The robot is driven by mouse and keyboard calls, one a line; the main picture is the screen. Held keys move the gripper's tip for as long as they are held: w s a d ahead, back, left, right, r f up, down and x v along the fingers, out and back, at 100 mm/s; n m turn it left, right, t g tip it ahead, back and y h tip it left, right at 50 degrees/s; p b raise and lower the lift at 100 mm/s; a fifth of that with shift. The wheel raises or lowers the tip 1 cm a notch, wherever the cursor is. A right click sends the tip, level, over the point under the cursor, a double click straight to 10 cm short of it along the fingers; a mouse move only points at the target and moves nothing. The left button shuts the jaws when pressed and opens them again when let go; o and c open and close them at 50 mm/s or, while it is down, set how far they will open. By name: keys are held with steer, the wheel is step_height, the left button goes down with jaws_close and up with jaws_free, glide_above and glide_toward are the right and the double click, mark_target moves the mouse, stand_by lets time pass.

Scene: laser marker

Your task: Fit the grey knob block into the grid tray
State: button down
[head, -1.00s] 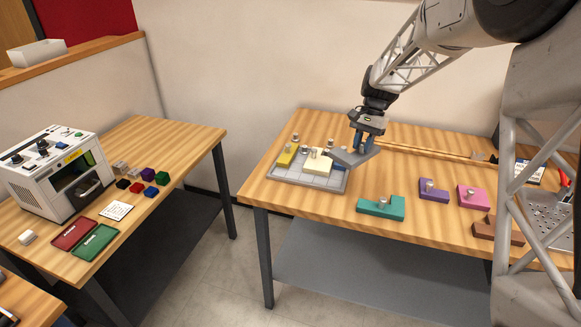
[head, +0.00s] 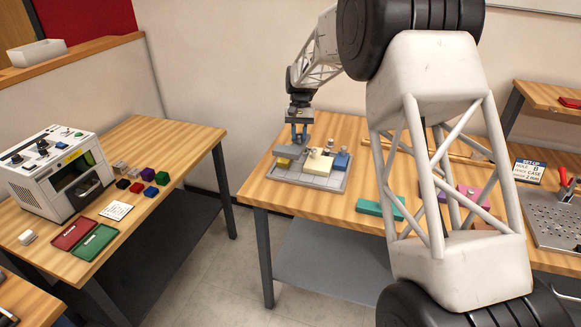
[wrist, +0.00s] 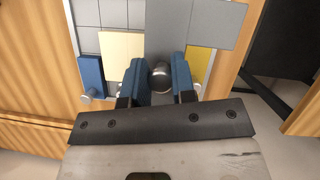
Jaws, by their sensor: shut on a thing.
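The grey knob block (wrist: 195,25) is in my gripper, its round knob (wrist: 160,76) between the two blue fingers in the wrist view. The gripper (head: 299,137) is over the far left part of the grid tray (head: 318,187) in the head view. The block appears raised above the tray. In the wrist view it overlaps the yellow block (wrist: 197,64) and reaches past the tray's right edge. The tray also holds a cream block (head: 317,165) and a blue block (head: 342,161). Bare grid cells (wrist: 86,14) show left of the grey block. The block's underside is hidden.
A teal block (head: 378,208) and a pink block (head: 470,193) lie on the wooden table right of the tray, partly behind my arm. A sign (head: 529,172) and a perforated metal plate (head: 545,208) are at the far right. The table's left edge is near the tray.

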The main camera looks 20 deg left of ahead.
mark_target(298, 141)
steer(key=shift+a, duration=0.3)
steer(key=shift+f, duration=0.15)
steer(key=shift+f, duration=1.95)
steer(key=shift+f, duration=0.1)
steer(key=shift+f, duration=1.9)
steer(key=c, duration=0.9)
jaws_free()
steer(key=shift+f, duration=0.15)
steer(key=shift+c, duration=0.2)
